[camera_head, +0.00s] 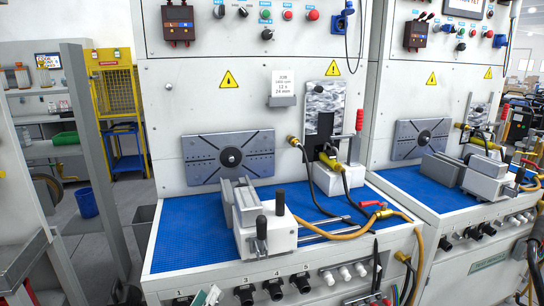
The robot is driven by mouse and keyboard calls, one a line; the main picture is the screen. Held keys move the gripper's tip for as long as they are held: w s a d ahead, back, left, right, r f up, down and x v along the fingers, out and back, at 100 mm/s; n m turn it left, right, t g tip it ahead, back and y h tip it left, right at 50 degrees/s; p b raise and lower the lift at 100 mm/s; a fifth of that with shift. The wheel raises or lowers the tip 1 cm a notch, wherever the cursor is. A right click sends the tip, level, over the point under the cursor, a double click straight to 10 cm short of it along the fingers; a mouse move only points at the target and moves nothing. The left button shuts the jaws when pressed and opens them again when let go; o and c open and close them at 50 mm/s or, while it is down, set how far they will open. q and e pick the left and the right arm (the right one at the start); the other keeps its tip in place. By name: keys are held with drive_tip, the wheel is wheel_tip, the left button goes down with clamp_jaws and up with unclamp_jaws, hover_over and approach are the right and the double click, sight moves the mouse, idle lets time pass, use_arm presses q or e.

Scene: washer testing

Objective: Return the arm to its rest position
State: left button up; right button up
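A small dark shape at the bottom edge, left of the near bench, looks like the tip of my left gripper (126,293). It is cut off by the frame and too small to tell whether its fingers are open or shut. It appears apart from the bench and I see nothing held in it. My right gripper is not in view.
The near test bench has a blue mat (185,237) carrying a grey vise (262,222). A slotted plate (229,157) stands behind it. Yellow hoses (408,218) hang over the right side. A grey shelf frame (92,150) and a blue bin (86,202) are at left.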

use_arm(q)
drive_tip(key=s+a+f+m+g+y+p, duration=0.1)
drive_tip(key=s+a+f+m+g, duration=0.2)
drive_tip(key=s+f, duration=1.8)
drive_tip(key=s+m+g, duration=0.4)
drive_tip(key=m, duration=0.2)
drive_tip(key=shift+a+f+y+p, duration=0.3)
drive_tip(key=shift+y, duration=0.1)
